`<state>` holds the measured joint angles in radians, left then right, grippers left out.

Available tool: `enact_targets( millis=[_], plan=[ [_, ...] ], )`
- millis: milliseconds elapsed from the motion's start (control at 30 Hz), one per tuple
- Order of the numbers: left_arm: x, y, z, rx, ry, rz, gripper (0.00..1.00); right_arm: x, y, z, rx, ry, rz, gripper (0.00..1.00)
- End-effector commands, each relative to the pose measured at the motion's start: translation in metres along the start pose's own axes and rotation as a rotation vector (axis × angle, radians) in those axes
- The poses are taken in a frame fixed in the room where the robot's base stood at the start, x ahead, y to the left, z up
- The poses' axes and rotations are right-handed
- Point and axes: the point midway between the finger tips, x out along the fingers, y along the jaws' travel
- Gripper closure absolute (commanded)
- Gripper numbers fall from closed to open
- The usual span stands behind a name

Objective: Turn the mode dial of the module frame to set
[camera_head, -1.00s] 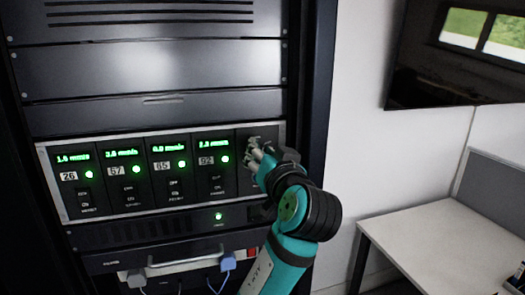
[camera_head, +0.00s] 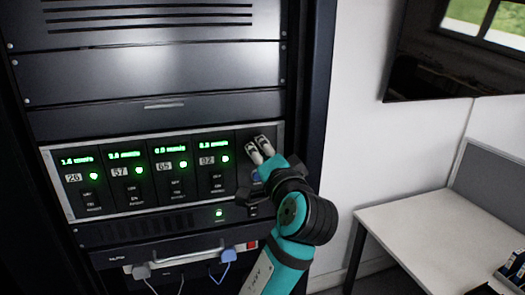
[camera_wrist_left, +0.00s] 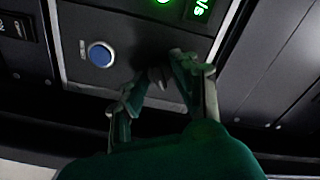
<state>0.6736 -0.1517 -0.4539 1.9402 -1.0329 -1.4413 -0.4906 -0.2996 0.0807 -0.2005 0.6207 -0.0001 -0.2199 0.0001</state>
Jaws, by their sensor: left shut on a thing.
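The module frame (camera_head: 59,187) is a silver-edged panel in the rack, with several modules showing green displays and lights. My left gripper (camera_head: 259,150) is at its rightmost section, with the fingers against the panel. In the left wrist view, the gripper (camera_wrist_left: 161,76) has its fingertips close together around a small grey piece, which I take to be the mode dial (camera_wrist_left: 158,78). The fingers hide most of the dial, and its setting cannot be read. A blue button (camera_wrist_left: 99,54) sits beside the fingers in the wrist view. My right gripper is not in view.
Below the frame are a vented panel with a green light (camera_head: 219,213) and a handle with cable plugs (camera_head: 228,256). A white desk (camera_head: 440,240) stands at the right, under a dark wall screen (camera_head: 445,60). The space before the desk is open.

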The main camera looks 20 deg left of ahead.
Motion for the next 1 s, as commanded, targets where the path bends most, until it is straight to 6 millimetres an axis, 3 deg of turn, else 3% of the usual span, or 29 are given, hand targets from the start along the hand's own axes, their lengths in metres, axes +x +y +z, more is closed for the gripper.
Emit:
enact_targets(
  millis=[567,600,733,1000],
  plan=[
    [0.0001,-0.0022,-0.0012,0.032,0.004,-0.006,1.0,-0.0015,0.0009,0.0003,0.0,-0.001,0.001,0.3],
    [0.0001,-0.0022,-0.0013,0.031,0.004,-0.006,0.68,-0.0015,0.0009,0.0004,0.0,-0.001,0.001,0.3],
    [0.0001,-0.0017,-0.001,0.031,0.003,-0.004,0.51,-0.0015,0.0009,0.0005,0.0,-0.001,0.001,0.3],
    [0.0001,-0.0006,-0.0005,0.031,0.002,-0.002,0.5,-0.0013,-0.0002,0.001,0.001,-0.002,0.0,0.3]
  ],
)
